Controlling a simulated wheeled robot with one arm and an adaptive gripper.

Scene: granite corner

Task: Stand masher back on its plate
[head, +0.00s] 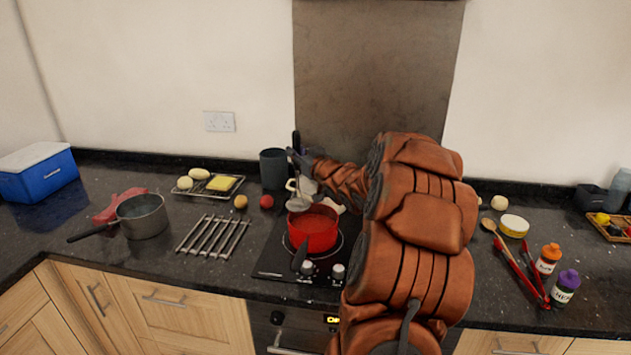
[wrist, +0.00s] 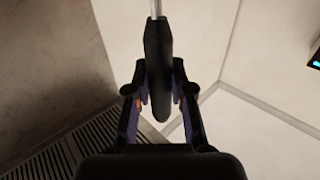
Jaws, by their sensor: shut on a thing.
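My gripper (head: 302,157) is shut on a dark handle above the back of the hob, beside the dark grey canister. I take this for the masher. In the wrist view my gripper (wrist: 160,95) has its two fingers on either side of the black masher handle (wrist: 157,45), and a thin metal shaft runs up out of the frame. In the head view the handle's end (head: 296,140) points up. Pale shapes show below my gripper, and I cannot tell whether one is the masher's head. No plate is clearly visible; my arm covers much of the area to the right.
A red pot (head: 313,230) stands on the hob (head: 270,262), just in front of my gripper. A dark grey canister (head: 273,168) stands close to its left. A wire rack (head: 212,236) and a grey saucepan (head: 143,217) are farther left. Bottles (head: 548,258) stand at the right.

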